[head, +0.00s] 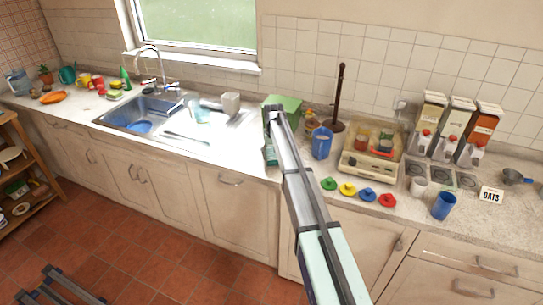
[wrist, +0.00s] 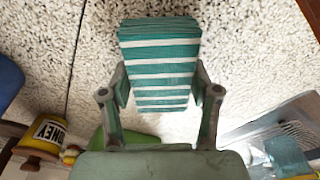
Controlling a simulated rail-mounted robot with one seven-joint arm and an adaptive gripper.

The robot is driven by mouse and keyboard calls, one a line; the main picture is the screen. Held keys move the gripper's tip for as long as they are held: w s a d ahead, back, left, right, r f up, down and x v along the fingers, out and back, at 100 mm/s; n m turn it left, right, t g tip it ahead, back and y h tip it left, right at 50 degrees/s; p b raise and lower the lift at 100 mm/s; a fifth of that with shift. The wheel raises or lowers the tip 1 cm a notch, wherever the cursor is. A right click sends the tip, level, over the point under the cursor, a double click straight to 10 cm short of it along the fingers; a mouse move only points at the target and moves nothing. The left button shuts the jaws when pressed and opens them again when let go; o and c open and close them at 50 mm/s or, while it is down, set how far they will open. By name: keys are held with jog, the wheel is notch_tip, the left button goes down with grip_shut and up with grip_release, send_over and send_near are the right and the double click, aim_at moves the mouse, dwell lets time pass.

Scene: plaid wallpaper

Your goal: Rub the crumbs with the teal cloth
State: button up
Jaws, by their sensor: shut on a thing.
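The teal cloth (wrist: 160,45), with white stripes, sits between the two fingers of my gripper (wrist: 161,88) in the wrist view. My gripper is shut on it, over the speckled counter. In the head view a teal strip of the cloth (head: 270,152) shows beside the end of my arm, near the counter's front edge. My arm hides part of it there. I cannot tell whether the cloth touches the counter. I cannot make out crumbs against the speckled surface.
A green box (head: 287,105) stands behind my gripper. A blue mug (head: 321,143) and a honey jar (wrist: 42,138) are close by. The sink (head: 140,112) lies to the left. Several coloured lids (head: 347,189) lie to the right.

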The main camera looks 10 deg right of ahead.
jog(key=shift+w+a+r+p, duration=0.1)
jog(key=shift+r+p, duration=0.05)
jog(key=shift+r, duration=0.5)
jog(key=shift+a+r+p, duration=0.1)
jog(key=shift+r+p, duration=0.05)
jog(key=shift+r, duration=0.45)
jog(key=shift+r+p, duration=0.8)
jog(key=shift+r, duration=1.45)
